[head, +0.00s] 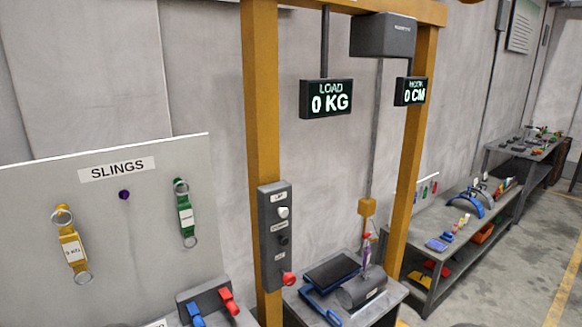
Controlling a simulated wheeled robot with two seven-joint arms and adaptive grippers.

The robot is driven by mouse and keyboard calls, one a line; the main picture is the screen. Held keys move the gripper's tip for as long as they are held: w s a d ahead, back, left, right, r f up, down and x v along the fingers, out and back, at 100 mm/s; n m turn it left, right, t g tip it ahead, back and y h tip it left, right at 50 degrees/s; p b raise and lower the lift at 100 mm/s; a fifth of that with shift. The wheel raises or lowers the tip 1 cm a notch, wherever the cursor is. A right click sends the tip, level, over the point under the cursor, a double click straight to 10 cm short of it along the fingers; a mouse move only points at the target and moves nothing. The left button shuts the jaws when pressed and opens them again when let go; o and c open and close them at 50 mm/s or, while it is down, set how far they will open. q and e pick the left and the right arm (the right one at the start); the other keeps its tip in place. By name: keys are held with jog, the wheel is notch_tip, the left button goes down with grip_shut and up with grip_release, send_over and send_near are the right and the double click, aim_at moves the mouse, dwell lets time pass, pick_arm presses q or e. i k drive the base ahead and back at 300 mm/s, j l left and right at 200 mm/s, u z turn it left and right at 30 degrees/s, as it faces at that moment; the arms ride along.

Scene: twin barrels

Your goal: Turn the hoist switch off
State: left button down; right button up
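A grey control box (275,240) is fixed upright on the left yellow post. It carries a white knob (283,212), a black knob (284,239) and a red knob (289,278), under small labels too blurred to read surely. I cannot tell for certain which is the hoist switch or how it is set. The dark hoist housing (383,36) hangs from the yellow frame. Its line runs down to a yellow block (367,207) above a dark grey cylinder (362,291). The displays (326,98) and (411,91) read LOAD 0 KG and HOOK 0 CM. Neither gripper shows.
A SLINGS board (120,230) at left holds a yellow sling (71,248) and a green sling (185,213). A box (204,296) with red and blue handles is at the bottom. Cluttered benches (455,222) line the right wall; the floor (500,285) beside them is clear.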

aim_at(289, 279)
jog(key=l+z, duration=0.1)
jog(key=l, duration=0.35)
jog(key=i+l, duration=0.15)
jog(key=l, duration=0.3)
jog(key=l+z, duration=0.15)
jog(key=l, duration=0.35)
jog(key=i+l, duration=0.15)
jog(key=l, duration=0.3)
jog(key=z, duration=0.05)
